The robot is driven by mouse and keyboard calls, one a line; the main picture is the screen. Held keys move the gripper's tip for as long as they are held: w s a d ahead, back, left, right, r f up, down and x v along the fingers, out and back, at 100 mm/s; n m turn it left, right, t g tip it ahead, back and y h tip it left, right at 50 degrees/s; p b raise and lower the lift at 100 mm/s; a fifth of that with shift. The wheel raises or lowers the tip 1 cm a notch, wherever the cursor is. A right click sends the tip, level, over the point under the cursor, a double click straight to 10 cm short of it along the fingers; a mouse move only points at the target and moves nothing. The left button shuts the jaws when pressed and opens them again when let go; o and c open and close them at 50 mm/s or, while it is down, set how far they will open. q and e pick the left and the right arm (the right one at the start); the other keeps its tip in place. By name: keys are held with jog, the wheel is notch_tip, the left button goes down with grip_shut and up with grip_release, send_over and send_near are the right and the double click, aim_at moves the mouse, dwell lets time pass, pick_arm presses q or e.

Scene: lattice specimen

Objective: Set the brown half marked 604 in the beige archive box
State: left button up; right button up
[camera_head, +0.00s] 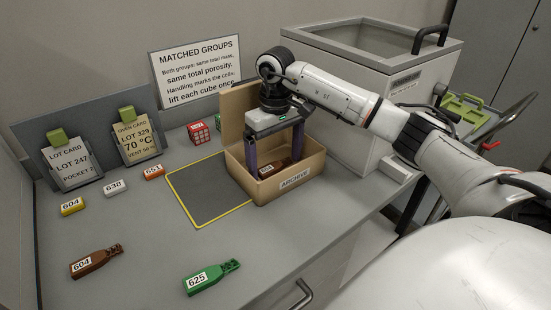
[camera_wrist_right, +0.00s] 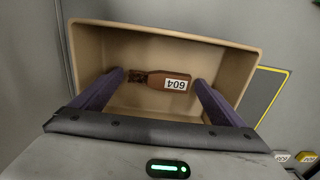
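The beige archive box (camera_head: 288,186) stands open on the bench, lid up at its back. A brown half marked 604 (camera_wrist_right: 167,82) lies on the box floor; it shows only partly in the head view (camera_head: 272,168). Another brown half marked 604 (camera_head: 96,261) lies on the bench at the front left. My right gripper (camera_head: 275,160) points down into the box with its fingers apart on either side of the brown half there. In the wrist view the fingers (camera_wrist_right: 152,95) look clear of it. My left gripper is not in view.
A green half marked 625 (camera_head: 211,277) lies at the front. Tags 604 (camera_head: 72,206), 638 (camera_head: 115,188) and 651 (camera_head: 153,171) lie near the card stands. A yellow-edged dark mat (camera_head: 205,190) beside the box is bare. A red cube (camera_head: 198,132) stands behind it.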

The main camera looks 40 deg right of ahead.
aim_at(276, 165)
notch_tip(276, 165, up, 12)
jog(key=shift+r+p, duration=0.2)
jog(key=shift+p, duration=0.1)
dwell(0.4)
